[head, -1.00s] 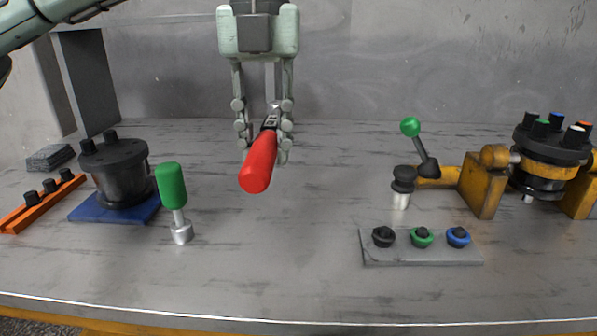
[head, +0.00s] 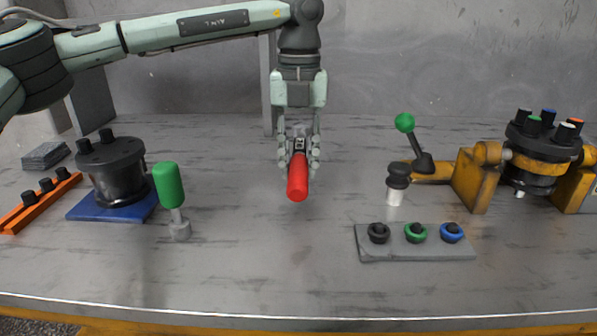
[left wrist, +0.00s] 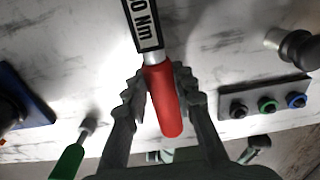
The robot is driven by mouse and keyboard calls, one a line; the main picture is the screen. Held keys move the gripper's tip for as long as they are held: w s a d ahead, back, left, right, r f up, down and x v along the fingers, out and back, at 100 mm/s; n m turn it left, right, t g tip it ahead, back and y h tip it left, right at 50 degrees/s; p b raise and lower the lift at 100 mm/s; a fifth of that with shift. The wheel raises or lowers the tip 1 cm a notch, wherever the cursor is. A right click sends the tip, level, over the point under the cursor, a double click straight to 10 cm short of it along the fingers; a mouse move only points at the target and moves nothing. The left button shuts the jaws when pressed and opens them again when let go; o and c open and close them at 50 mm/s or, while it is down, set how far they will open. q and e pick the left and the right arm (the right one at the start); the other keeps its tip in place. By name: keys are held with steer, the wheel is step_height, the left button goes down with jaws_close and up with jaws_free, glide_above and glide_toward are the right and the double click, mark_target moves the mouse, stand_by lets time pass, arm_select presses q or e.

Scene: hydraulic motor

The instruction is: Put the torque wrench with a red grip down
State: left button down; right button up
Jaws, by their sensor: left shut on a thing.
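The torque wrench has a red grip (head: 298,178) that points toward the front of the table in the head view. My left gripper (head: 299,160) is shut on the wrench, with its fingers on both sides of it. In the left wrist view, the red grip (left wrist: 163,98) lies between the fingers, and the dark shaft with "Nm" lettering (left wrist: 143,22) runs out to the top. The wrench is over the middle of the table; whether it touches the top, I cannot tell. My right gripper is not in view.
A green-handled tool (head: 169,186) stands left, by a black motor part on a blue mat (head: 85,212) and an orange rack (head: 14,219). At right are a grey plate with ringed plugs (head: 398,254), a green-knobbed lever (head: 405,123) and a yellow fixture (head: 476,180). The front middle is clear.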

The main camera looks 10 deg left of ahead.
arm_select(q)
step_height(320, 180, down, 2)
steer(key=shift+f, duration=0.15)
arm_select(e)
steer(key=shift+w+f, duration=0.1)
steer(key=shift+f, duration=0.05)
arm_select(q)
steer(key=shift+f, duration=0.1)
steer(key=c, duration=1.6)
jaws_free()
steer(key=o, duration=0.3)
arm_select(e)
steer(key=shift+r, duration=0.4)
arm_select(q)
steer(key=shift+o, duration=0.2)
step_height(320, 180, up, 12)
steer(key=shift+w+f, duration=0.15)
steer(key=shift+r, duration=0.25)
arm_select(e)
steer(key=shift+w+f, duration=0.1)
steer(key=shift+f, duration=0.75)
